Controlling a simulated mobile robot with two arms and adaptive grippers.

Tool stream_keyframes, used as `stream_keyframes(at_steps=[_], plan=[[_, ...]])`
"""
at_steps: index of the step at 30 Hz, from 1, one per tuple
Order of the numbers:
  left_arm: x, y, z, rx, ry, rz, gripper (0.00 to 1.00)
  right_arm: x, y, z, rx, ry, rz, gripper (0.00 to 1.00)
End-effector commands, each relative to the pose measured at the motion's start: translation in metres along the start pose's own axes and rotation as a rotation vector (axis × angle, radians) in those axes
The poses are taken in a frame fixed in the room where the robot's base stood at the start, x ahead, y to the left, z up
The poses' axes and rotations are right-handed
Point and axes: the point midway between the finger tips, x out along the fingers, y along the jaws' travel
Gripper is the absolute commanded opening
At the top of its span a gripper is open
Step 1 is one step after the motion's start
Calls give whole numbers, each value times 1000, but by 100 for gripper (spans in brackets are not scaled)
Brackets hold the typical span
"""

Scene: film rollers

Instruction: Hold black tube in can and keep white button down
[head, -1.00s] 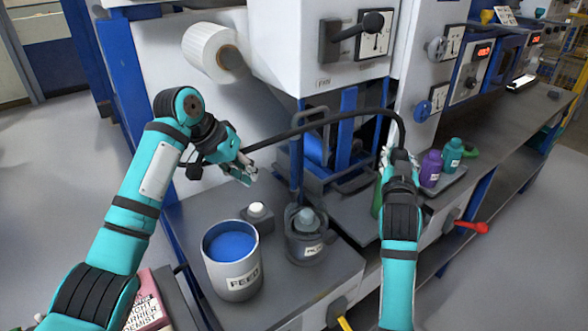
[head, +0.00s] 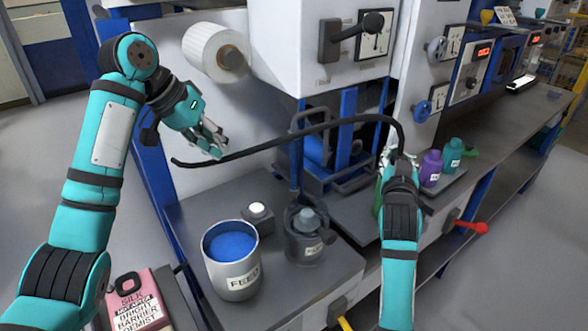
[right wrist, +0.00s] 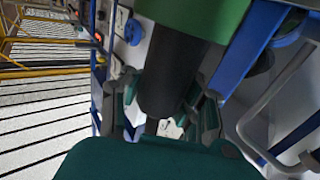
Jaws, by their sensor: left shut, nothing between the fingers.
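The black tube (head: 300,128) arches across the head view, its free end at the left above the bench. The can marked FEED (head: 232,283) stands below, holding blue liquid. The white button (head: 257,209) sits on a dark box just behind the can. My left gripper (head: 216,150) is shut and empty, close to the tube's left part; whether they touch I cannot tell. My right gripper (head: 398,160) is shut on the tube's right end. In the right wrist view the black tube (right wrist: 172,75) lies between its fingers, below a green part.
A dark pot (head: 305,245) stands right of the can, close to it. Purple (head: 431,168) and teal (head: 452,154) bottles stand right of my right gripper. A white roll (head: 207,50) juts out above. A pink box (head: 138,300) lies at lower left.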

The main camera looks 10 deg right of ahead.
Motion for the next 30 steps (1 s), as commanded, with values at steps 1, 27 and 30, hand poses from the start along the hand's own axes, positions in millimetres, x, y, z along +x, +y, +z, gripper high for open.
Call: stream_keyframes(at_steps=[1,27,30], plan=[[0,0,0,0,0,0,0,0,0,0,0,1,0,22],[0,0,0,0,0,0,0,1,0,-60,3,5,0,50],[0,0,0,0,0,0,0,1,0,-77,3,4,0,50]])
